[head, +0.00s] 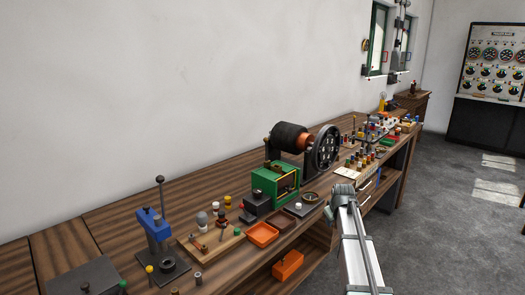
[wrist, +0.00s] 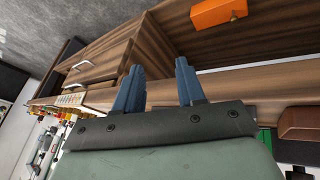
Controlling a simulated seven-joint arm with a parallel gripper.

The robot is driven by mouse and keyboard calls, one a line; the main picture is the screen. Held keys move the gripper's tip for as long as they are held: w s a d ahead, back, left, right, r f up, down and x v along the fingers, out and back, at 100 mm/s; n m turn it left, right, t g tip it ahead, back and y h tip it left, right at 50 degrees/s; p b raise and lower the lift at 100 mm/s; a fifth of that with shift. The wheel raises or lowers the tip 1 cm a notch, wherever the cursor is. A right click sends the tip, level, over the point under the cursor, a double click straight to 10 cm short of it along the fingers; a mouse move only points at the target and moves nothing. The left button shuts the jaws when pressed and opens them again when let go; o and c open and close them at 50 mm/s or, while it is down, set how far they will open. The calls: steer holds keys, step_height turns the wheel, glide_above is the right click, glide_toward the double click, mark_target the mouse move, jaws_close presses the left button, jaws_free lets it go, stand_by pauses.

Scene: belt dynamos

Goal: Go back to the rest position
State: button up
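My gripper (wrist: 160,88) shows in the wrist view with two blue fingers spread apart and nothing between them. Beyond the fingers are the edge of the wooden bench and the open space under it. In the head view my arm reaches up from the bottom right, its end at the front edge of the bench (head: 215,200). The fingers are hidden there.
An orange box (head: 287,265) sits on the lower shelf. The grey floor (head: 450,210) at right is clear.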

steer(key=s+d+f+m, duration=0.4)
steer(key=d+f+m, duration=0.2)
steer(key=d, duration=0.4)
steer(key=s+d+f+m, duration=0.5)
steer(key=d+f+m, duration=0.1)
steer(key=d, duration=0.3)
steer(key=s+d+f+m, duration=0.2)
steer(key=s+f+m, duration=0.2)
steer(key=s+f, duration=0.3)
steer(key=s+a+f+n+g+y, duration=0.1)
steer(key=s+a+f+n+g, duration=0.15)
steer(key=s+a+f, duration=0.8)
steer(key=s+a+f+n+g+y, duration=0.2)
steer(key=s+a+f+g, duration=0.2)
steer(key=s+a+f, duration=0.6)
steer(key=s+a+f+n+g, duration=0.2)
steer(key=s+a, duration=0.2)
steer(key=s, duration=0.4)
steer(key=s+a+f+n+g+h, duration=0.1)
steer(key=s+a+f+n+g, duration=0.1)
steer(key=s+a, duration=0.3)
steer(key=s+a+f+n+g+h, duration=0.1)
steer(key=s+a, duration=0.4)
steer(key=s, duration=0.7)
steer(key=shift+s+f+n+g, duration=0.25)
steer(key=shift+f+n+g, duration=0.35)
steer(key=shift+n, duration=0.25)
